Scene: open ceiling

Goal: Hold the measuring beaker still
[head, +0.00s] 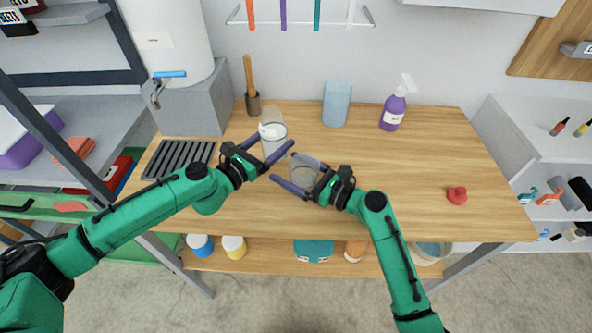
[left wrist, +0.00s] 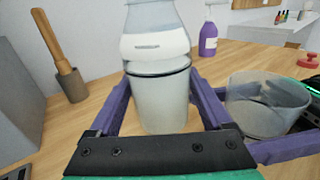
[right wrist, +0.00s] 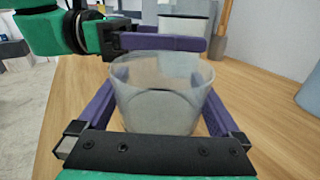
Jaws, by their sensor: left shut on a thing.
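A short wide clear vessel, which looks like the measuring beaker (head: 303,180), stands upright near the table's middle. My right gripper (head: 283,168) has its fingers on both sides of it; whether they press on it I cannot tell. The beaker fills the middle of the right wrist view (right wrist: 162,95) and shows at right in the left wrist view (left wrist: 265,105). My left gripper (head: 274,168) is shut on a tall pale vessel (left wrist: 160,102) with a dark ring. A white label shows above the ring; whether this is one piece or two I cannot tell.
The wooden table (head: 400,170) is clear to the right, except a red object (head: 457,195). A blue cylinder (head: 336,104) and a purple spray bottle (head: 393,108) stand at the back. A pestle in a brown pot (head: 253,104) and a dark slatted rack (head: 180,158) are at left.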

